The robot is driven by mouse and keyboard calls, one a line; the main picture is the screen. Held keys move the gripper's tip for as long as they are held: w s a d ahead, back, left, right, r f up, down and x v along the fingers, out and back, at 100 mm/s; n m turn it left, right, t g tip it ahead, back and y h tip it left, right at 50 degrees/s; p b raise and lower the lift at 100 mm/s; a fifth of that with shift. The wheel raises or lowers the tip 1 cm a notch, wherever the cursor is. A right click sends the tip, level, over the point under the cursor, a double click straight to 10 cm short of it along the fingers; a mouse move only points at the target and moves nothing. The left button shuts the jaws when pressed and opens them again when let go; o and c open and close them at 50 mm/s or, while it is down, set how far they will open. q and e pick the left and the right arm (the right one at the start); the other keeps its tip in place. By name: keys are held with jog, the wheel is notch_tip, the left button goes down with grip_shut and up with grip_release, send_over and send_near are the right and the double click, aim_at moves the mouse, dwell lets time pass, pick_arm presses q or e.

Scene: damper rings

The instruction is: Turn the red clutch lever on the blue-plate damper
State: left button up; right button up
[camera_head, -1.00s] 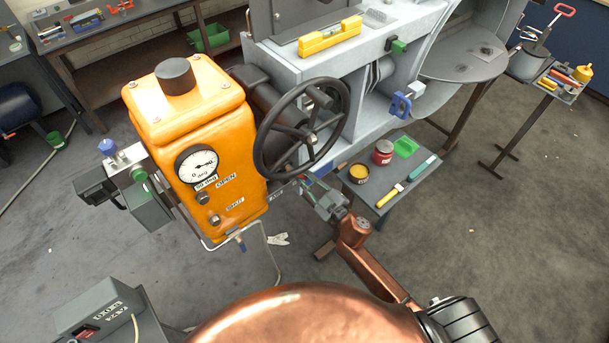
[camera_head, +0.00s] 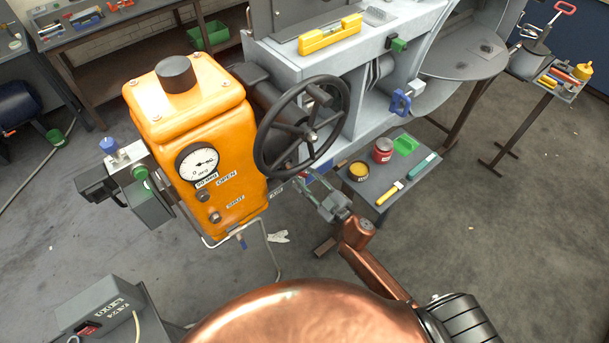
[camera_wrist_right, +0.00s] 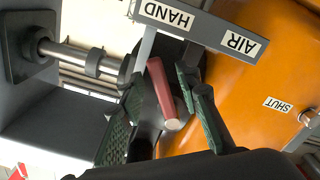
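The red clutch lever (camera_wrist_right: 160,85) shows in the right wrist view, below a grey bar (camera_wrist_right: 207,28) with HAND and AIR labels. It runs slantwise, its pale round end towards me. My right gripper (camera_wrist_right: 158,92) is open, its green-padded fingers on either side of the lever. In the head view my right gripper (camera_head: 318,197) is below the black handwheel (camera_head: 301,125), beside the orange actuator box (camera_head: 205,145). My left gripper is out of view.
The orange box carries a round dial (camera_head: 197,162) and OPEN and SHUT labels. A low grey table (camera_head: 385,190) with cans and brushes stands right of my gripper. A grey labelled box (camera_head: 100,305) stands at lower left. Open floor lies at the right.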

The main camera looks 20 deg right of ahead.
jog(key=shift+s+d, duration=0.1)
jog(key=shift+s, duration=0.1)
jog(key=p+v, duration=0.1)
jog(key=v, duration=0.5)
dwell(0.5)
dwell(0.4)
